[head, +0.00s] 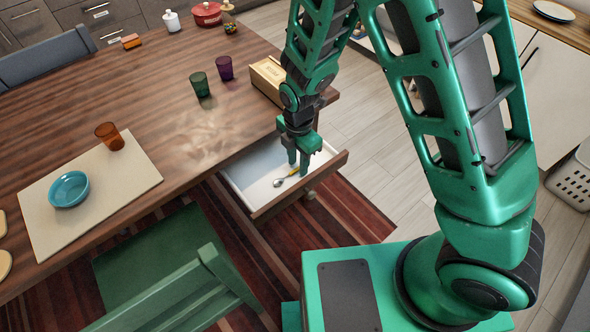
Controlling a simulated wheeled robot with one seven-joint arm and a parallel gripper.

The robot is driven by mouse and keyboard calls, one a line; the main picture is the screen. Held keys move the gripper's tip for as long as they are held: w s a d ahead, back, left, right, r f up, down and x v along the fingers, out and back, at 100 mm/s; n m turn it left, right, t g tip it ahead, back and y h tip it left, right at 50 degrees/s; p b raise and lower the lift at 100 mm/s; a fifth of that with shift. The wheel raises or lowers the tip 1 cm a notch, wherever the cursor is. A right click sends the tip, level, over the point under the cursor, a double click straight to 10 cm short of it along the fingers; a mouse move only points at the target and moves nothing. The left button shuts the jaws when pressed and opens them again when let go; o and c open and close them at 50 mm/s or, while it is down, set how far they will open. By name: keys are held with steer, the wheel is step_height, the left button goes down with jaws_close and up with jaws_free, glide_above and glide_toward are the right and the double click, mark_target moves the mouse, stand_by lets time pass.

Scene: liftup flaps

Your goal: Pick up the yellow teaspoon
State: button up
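The yellow teaspoon (279,182) lies in the open table drawer (248,168), near the drawer's front. Its bowl looks silvery and part of its yellow handle shows. My gripper (299,168) points down over the drawer, with its two fingers apart. The fingers are close to the spoon's handle and partly hide it. I cannot tell whether they touch the spoon or how high they are above it.
The drawer's wooden front (300,186) stands out from the table (190,130). A wooden box (268,80) sits on the table edge beside my arm. A green chair (165,265) stands left of the drawer.

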steer(key=shift+c, duration=0.7)
jaws_close()
